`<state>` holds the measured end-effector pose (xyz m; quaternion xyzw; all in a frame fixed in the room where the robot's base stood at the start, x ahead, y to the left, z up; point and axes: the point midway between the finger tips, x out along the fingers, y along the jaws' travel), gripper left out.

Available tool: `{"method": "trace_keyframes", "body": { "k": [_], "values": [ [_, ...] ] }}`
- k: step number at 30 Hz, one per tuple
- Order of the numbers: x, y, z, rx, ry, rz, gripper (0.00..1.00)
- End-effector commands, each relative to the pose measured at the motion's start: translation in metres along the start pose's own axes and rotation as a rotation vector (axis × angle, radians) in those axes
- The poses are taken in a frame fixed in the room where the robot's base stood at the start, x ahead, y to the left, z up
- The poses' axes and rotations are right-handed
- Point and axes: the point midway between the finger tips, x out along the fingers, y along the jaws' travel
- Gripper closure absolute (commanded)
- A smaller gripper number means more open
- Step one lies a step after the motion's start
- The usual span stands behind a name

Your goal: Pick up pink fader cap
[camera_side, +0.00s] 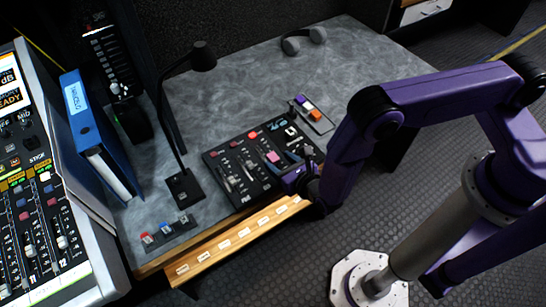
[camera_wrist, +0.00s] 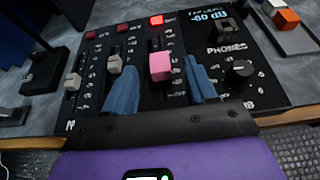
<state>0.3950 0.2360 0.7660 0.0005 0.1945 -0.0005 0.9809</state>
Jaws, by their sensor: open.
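The pink fader cap (camera_wrist: 160,66) stands upright on the black mixer panel (camera_wrist: 262,95), on the right-hand fader slot. It also shows in the side view (camera_side: 272,156), just left of my gripper (camera_side: 288,168). In the wrist view my gripper (camera_wrist: 161,72) is open, with one blue finger to the left of the pink cap and one to the right. The fingers look apart from the cap, and nothing is held. I cannot tell how high the fingertips are above the panel.
Two grey-white fader caps (camera_wrist: 115,63) (camera_wrist: 73,82) stand left of the pink one. A phones knob (camera_wrist: 239,71) lies right of it. A tray with coloured caps (camera_side: 314,112), a desk lamp (camera_side: 184,186) and a blue binder (camera_side: 90,130) stand around the panel.

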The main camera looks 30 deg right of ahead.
Motion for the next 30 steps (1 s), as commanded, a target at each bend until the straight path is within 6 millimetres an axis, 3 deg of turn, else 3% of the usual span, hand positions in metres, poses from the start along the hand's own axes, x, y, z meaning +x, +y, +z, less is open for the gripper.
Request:
{"method": "trace_keyframes", "body": {
  "k": [5,13,18,30],
  "values": [
    [0.017,0.000,-0.001,0.000,0.001,-0.001,0.44],
    [0.019,0.000,-0.001,-0.002,0.001,0.001,0.44],
    [0.018,0.000,-0.001,-0.001,0.001,0.001,0.99],
    [0.018,0.001,0.002,-0.001,0.001,0.001,1.00]
  ]
}}
